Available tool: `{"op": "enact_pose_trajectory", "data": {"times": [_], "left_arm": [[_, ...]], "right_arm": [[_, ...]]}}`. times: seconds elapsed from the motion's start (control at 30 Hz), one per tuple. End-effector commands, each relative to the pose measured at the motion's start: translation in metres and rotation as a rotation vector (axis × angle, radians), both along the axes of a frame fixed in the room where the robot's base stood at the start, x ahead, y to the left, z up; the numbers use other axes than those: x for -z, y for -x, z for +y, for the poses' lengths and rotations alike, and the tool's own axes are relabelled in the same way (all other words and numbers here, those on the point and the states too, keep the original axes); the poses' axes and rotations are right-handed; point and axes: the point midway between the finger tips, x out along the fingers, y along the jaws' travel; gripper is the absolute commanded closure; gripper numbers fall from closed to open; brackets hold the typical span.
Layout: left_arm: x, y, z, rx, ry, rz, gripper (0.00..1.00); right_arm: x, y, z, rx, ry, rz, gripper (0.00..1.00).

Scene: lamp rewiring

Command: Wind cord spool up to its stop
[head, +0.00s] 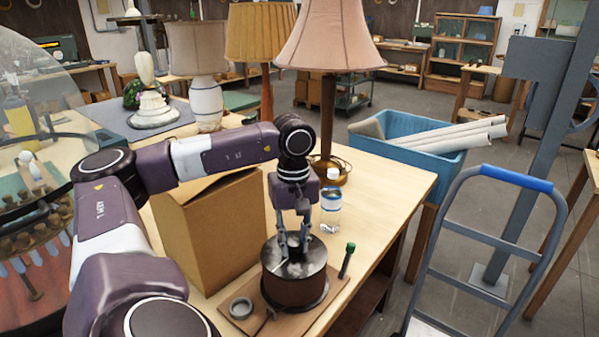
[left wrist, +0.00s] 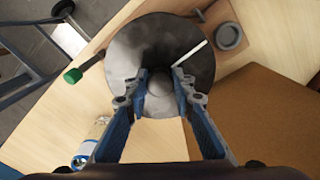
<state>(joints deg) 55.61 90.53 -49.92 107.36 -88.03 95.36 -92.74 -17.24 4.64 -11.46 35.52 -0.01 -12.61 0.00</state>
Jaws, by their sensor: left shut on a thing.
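The cord spool (head: 283,283) is a dark brown drum with a grey metal top, standing upright on a wooden board (head: 239,319) near the table's front corner. My left gripper (head: 293,248) points straight down over it and is shut on the knob (left wrist: 162,82) at the middle of its top. In the left wrist view the fingers of the left gripper (left wrist: 160,84) stand on both sides of this round knob. A pale line (left wrist: 192,53) runs outward on the disc top. My right gripper is not in view.
A cardboard box (head: 212,231) stands left of the spool. A green-capped tool (head: 347,260) stands to its right, and a grey ring (head: 240,308) lies on the board. A bottle (head: 331,208) and a lamp (head: 328,70) are behind. A hand truck (head: 480,265) stands right of the table.

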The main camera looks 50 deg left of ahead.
Motion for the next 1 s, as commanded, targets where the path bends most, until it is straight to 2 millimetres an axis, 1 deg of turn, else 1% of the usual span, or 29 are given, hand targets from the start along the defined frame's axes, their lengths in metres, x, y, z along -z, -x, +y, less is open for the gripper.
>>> {"op": "enact_pose_trajectory", "data": {"times": [0.33, 0.37, 0.5, 0.53, 0.77, 0.83, 0.93, 1.0], "left_arm": [[-0.001, 0.000, 0.000, 0.001, 0.001, -0.004, 1.00], [-0.001, 0.000, 0.000, 0.001, 0.002, -0.003, 0.76], [-0.001, 0.000, 0.000, 0.001, 0.002, -0.002, 0.61], [-0.001, 0.000, 0.000, 0.001, 0.002, -0.002, 0.59], [-0.001, 0.000, 0.000, 0.001, 0.001, -0.001, 0.59], [-0.003, 0.000, 0.000, 0.001, 0.001, -0.002, 0.59], [-0.014, -0.001, 0.000, 0.000, 0.002, -0.005, 0.59], [-0.026, -0.001, 0.000, 0.001, 0.002, -0.006, 0.59]], "right_arm": [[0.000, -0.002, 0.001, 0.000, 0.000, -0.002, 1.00], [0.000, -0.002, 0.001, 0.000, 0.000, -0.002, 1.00], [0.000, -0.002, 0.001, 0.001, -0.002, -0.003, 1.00], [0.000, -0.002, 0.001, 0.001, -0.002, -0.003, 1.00], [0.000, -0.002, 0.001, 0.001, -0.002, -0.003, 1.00], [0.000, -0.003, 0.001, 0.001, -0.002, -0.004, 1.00], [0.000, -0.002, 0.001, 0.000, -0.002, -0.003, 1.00], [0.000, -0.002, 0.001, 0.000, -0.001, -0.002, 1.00]]}}
